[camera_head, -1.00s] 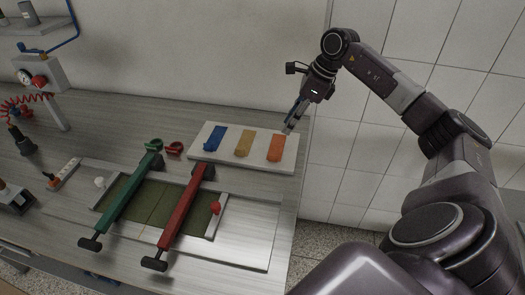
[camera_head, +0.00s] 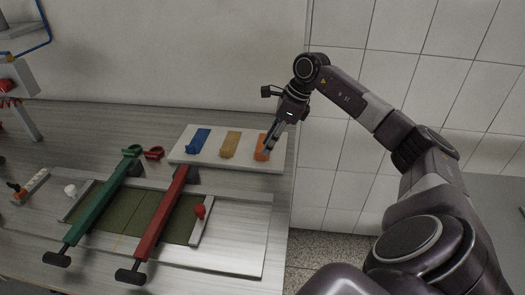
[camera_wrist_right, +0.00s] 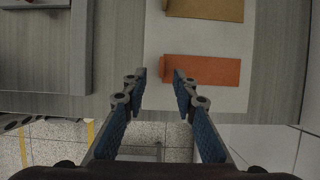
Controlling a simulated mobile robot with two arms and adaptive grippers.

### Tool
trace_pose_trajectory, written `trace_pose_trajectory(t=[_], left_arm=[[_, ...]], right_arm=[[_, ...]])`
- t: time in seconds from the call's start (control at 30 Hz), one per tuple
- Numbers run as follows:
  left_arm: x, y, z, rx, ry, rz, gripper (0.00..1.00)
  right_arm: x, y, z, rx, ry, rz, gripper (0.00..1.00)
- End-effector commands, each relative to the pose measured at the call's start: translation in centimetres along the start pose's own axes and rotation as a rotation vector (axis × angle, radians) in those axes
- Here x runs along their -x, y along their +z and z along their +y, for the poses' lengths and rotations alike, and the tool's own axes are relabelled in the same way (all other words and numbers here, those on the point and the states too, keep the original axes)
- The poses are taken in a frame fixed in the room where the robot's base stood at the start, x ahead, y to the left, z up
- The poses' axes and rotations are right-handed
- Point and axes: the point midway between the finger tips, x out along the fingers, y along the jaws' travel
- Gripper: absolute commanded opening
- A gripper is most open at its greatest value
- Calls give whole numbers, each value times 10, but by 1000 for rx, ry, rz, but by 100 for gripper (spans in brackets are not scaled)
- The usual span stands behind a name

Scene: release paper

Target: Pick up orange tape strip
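The orange tape strip (camera_head: 262,148) lies at the right end of a white board on the table, the last in a row of three strips. In the right wrist view the orange strip (camera_wrist_right: 201,70) lies crosswise just beyond the fingertips. My right gripper (camera_head: 269,146) is above the strip's right part in the head view, partly covering it. In the wrist view the right gripper (camera_wrist_right: 160,76) is open, its two blue-padded fingers apart with nothing between them. Whether the fingertips touch the strip or board cannot be told. My left gripper is not in view.
The white board (camera_head: 180,157) also holds a blue strip (camera_head: 198,141) and a yellow strip (camera_head: 229,144). Left and in front are a green clamp bar (camera_head: 100,205) and a red clamp bar (camera_head: 163,215) over a dark green panel (camera_head: 122,222). The table's right edge is close by.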

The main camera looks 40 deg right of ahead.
Motion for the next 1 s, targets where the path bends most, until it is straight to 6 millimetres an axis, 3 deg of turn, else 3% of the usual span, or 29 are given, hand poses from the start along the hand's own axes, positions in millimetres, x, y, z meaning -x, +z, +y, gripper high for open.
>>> trace_pose_trajectory(t=[0.33,0.57,0.8,1.0], left_arm=[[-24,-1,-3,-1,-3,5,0],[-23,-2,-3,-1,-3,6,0],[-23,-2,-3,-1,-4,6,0],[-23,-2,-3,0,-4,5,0]], right_arm=[[-48,1,-2,1,0,0,26],[-48,2,-3,0,-1,1,26],[-47,1,-3,1,-1,1,1],[-47,1,-3,1,-1,1,0]])
